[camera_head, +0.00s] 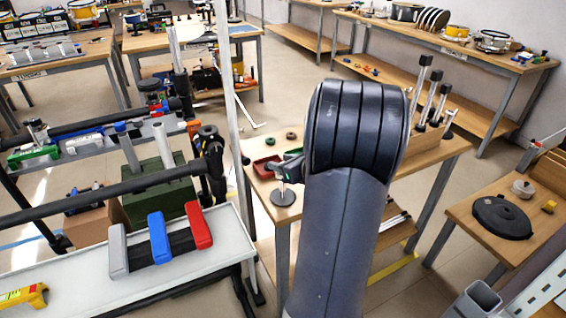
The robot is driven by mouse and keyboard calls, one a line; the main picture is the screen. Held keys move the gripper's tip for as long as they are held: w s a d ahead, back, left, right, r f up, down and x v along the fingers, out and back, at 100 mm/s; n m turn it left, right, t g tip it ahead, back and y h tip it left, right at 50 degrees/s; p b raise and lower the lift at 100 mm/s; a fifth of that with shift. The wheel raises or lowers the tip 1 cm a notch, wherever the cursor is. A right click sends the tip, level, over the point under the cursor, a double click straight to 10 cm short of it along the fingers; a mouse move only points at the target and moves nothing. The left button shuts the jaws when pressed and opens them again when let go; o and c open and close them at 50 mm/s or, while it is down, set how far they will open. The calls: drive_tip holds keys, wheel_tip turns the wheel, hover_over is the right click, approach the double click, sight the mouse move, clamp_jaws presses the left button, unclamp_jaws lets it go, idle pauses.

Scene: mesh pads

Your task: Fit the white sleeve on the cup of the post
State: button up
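A short post (282,185) stands upright on a round dark base (284,198) near the left part of the wooden table. My gripper (284,168) shows small and dark at the left of my arm, over or beside the post's top. My arm hides much of the table behind it. The fingers are too small and partly covered to tell whether they are open or shut. I cannot make out the white sleeve or the cup clearly; they may be hidden at the gripper.
Tall dark-topped rods (428,100) stand in a wooden block at right. A pale upright pole (231,100) rises left of the table.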

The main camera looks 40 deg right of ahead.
drive_tip(key=shift+s, duration=0.1)
drive_tip(key=v, duration=1)
drive_tip(key=shift+s+r+p, duration=0.2)
drive_tip(key=shift+s+p, duration=0.05)
drive_tip(key=shift+p, duration=0.1)
drive_tip(key=x, duration=1)
drive_tip(key=shift+w+r, duration=0.2)
drive_tip(key=shift+w, duration=0.25)
drive_tip(key=shift+s+r+p, duration=0.1)
drive_tip(key=shift+r+p, duration=0.55)
drive_tip(key=shift+p, duration=0.05)
drive_tip(key=shift+f, duration=0.1)
